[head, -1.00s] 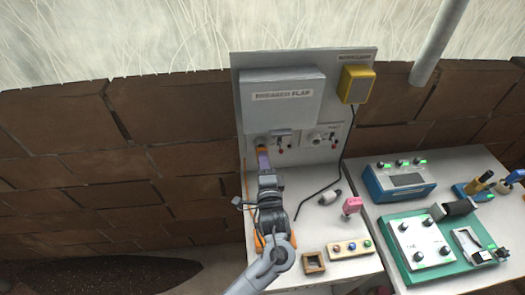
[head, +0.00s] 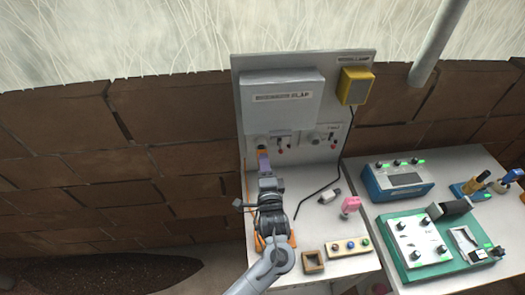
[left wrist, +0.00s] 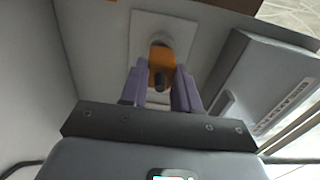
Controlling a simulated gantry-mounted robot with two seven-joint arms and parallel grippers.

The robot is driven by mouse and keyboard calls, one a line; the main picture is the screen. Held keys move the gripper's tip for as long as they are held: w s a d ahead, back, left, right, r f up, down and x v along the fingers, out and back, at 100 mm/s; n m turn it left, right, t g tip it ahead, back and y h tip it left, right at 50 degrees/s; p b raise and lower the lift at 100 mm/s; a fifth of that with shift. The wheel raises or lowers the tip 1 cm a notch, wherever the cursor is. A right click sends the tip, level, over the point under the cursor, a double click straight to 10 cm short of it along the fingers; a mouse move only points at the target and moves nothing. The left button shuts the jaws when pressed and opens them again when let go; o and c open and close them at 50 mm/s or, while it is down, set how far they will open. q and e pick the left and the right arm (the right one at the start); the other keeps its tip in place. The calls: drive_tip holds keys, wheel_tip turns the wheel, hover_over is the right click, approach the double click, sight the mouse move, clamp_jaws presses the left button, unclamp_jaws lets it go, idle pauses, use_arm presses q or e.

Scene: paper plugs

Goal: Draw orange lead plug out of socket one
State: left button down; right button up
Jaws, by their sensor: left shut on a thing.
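The orange plug (head: 262,153) is held between the purple fingers of my left gripper (head: 264,163), just in front of socket one (head: 261,142) on the left of the grey panel. In the left wrist view the orange plug (left wrist: 162,58) sits between both fingertips (left wrist: 161,82). Behind it is a pale square socket plate (left wrist: 147,25). The plug overlaps the socket, so I cannot tell whether its tip is still inside. My right gripper is out of view.
The breaker flap box (head: 284,97) juts out above the sockets. A yellow lamp box (head: 357,85) hangs at the upper right with a black cable. A wooden frame (head: 313,262), a button strip (head: 348,247) and a pink item (head: 350,205) stand on the bench.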

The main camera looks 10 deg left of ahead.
use_arm(q)
drive_tip(key=shift+s+d+p, duration=0.1)
drive_tip(key=shift+s+p, duration=0.15)
drive_tip(key=shift+p, duration=0.05)
idle(0.4)
drive_tip(key=shift+p+v, duration=0.95)
drive_tip(key=shift+v, duration=0.15)
drive_tip(key=shift+s, duration=0.1)
drive_tip(key=shift+p+v, duration=1.25)
drive_tip(key=shift+v, duration=0.2)
